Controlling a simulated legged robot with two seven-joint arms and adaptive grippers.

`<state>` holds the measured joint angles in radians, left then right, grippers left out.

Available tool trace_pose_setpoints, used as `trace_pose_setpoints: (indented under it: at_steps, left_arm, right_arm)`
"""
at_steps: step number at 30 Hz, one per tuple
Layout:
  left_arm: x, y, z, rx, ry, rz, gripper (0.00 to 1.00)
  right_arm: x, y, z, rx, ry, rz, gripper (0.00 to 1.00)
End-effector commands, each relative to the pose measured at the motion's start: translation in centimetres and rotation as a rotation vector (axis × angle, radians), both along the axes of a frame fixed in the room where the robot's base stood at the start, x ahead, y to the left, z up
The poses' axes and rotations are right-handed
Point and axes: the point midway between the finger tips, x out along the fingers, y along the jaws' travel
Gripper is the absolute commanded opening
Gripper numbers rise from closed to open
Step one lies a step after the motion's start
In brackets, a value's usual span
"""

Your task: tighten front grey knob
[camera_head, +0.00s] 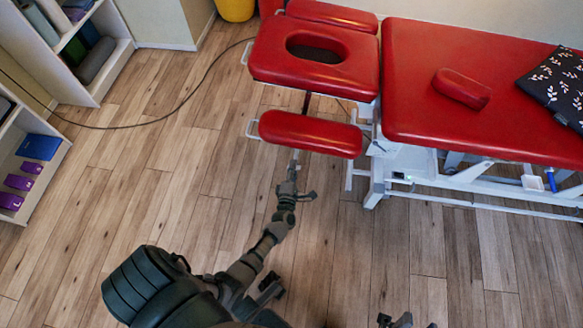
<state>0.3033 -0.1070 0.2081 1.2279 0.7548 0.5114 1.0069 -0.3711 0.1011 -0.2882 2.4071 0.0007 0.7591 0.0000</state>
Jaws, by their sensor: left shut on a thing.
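The red physio table (420,100) stands at the upper right, with a red face-hole headrest (263,55) at its left end. A lower red armrest pad (310,133) sits in front of the headrest. My left arm reaches up from the bottom, and its gripper (294,166) is at the front edge of this pad. The gripper is shut on the front grey knob, which is small and mostly hidden by the fingers and the pad. My right gripper (405,321) shows only in part at the bottom edge, apart from the table, and its jaws are unclear.
The table's white frame (375,185) stands on the wood floor. A red cushion (461,89) and a dark patterned cloth (560,88) lie on top. A black cable (150,125) crosses the floor. White shelves (122,50) stand at the left. The floor at the lower right is clear.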

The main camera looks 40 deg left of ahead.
Motion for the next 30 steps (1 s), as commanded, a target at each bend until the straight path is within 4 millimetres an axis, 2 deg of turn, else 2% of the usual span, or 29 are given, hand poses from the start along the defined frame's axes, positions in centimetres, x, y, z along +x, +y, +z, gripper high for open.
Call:
trace_pose_setpoints:
  at_steps: [1,15,30]
  left_arm:
    - [-0.2,-0.5,-0.4,0.023,0.031,-0.006,0.00]
    - [-0.2,-0.6,-0.7,0.257,0.176,-0.012,0.00]
    - [-0.2,-0.6,-0.9,0.297,0.204,-0.013,0.00]
  right_arm:
    - [0.3,0.1,0.0,-0.008,0.021,0.001,0.40]
    - [2.4,0.7,-1.1,-0.062,0.170,0.008,0.40]
    - [2.9,0.8,-1.5,-0.072,0.199,0.009,0.40]
